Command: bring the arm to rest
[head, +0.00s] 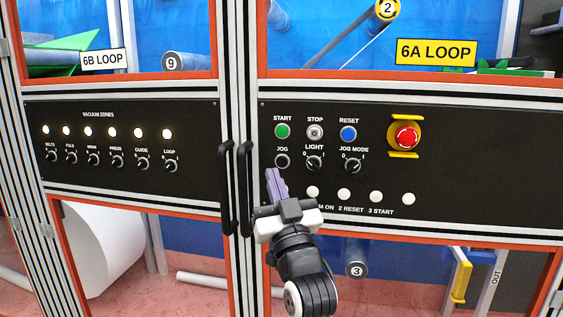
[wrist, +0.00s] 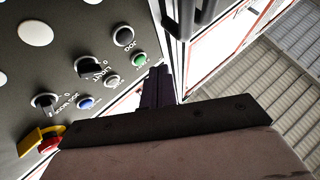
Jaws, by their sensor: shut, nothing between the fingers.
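My gripper (head: 273,180) is in front of the right control panel in the head view, just below the JOG button (head: 282,160). Its purple-grey fingers are together with nothing between them. My arm reaches up from the bottom of the picture. In the wrist view my gripper (wrist: 157,85) points toward the panel, with the green START button (wrist: 139,60) close beside the fingers. I cannot tell whether the fingertips touch the panel.
Two black vertical door handles (head: 235,187) stand just left of my gripper. The right panel carries a blue RESET button (head: 348,133), selector knobs and a red emergency stop (head: 407,138). A left panel (head: 200,130) has several lit lamps. A yellow handle (head: 461,281) is low right.

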